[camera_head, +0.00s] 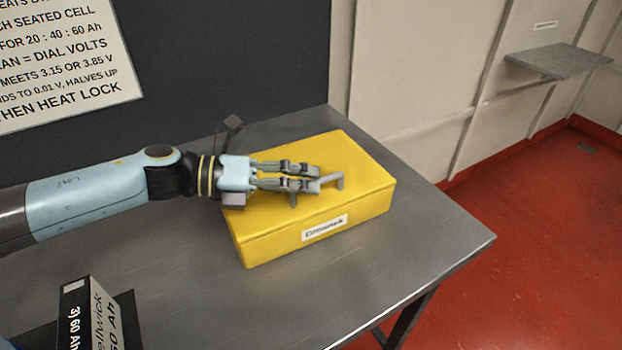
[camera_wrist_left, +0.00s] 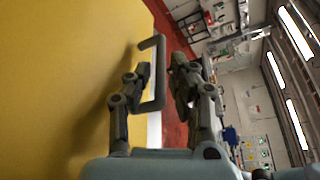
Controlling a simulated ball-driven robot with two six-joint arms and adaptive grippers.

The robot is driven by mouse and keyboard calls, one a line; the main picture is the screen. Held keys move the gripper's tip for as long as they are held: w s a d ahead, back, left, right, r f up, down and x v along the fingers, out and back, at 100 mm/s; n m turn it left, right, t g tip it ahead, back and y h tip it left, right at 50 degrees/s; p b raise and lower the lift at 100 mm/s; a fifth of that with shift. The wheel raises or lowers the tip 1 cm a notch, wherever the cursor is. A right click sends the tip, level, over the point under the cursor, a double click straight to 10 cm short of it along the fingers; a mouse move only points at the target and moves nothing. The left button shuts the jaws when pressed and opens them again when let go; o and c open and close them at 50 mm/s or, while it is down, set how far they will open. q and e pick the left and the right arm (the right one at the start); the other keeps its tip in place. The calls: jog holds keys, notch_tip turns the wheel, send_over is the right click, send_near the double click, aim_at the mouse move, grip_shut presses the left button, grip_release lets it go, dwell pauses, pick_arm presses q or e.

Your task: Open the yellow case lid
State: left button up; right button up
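The yellow case (camera_head: 270,222) sits on the metal table with its lid (camera_head: 350,160) down. A white label (camera_head: 325,228) is on its front side. A grey bracket-shaped handle (camera_head: 338,181) stands at the lid's front edge; in the left wrist view the handle (camera_wrist_left: 160,80) shows between the fingers. My left gripper (camera_head: 316,179) reaches over the lid from the left, fingers pointing right. Its fingers (camera_wrist_left: 160,72) are parted, one on each side of the handle, with a gap that looks narrow; contact is hard to judge. My right gripper is not in view.
The grey table (camera_head: 300,295) has free room in front of the case. A dark box with printed text (camera_head: 90,315) stands at the lower left. A dark panel with a sign (camera_head: 60,60) is behind. A small shelf (camera_head: 560,60) is on the right wall.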

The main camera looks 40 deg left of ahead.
pick_arm(q)
jog(key=shift+x, duration=0.85)
jog(key=shift+s, duration=0.1)
grip_shut()
